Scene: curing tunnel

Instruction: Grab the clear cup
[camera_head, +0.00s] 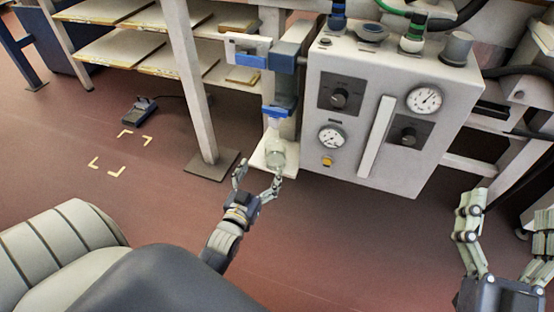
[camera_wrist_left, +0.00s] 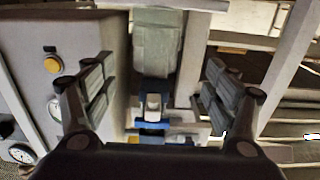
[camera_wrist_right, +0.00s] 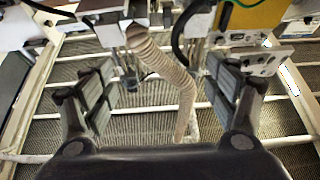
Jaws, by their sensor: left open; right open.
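The clear cup (camera_head: 275,152), pale and greenish, stands on a small white ledge (camera_head: 262,160) below a blue-and-white nozzle (camera_head: 277,112). In the left wrist view the cup (camera_wrist_left: 157,42) shows at the top centre, between the lines of the two fingers and beyond their tips. My left gripper (camera_head: 259,174) is open and empty, just in front of the cup, with one finger close to it in the head view. I cannot tell whether they touch. My right gripper (camera_head: 508,222) is open and empty at the right, far from the cup.
A white control box (camera_head: 395,120) with gauges and knobs stands right of the cup. A white post (camera_head: 190,85) and shelves (camera_head: 125,50) are to the left. A foot pedal (camera_head: 139,111) lies on the red floor. The right wrist view shows a ribbed hose (camera_wrist_right: 165,65).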

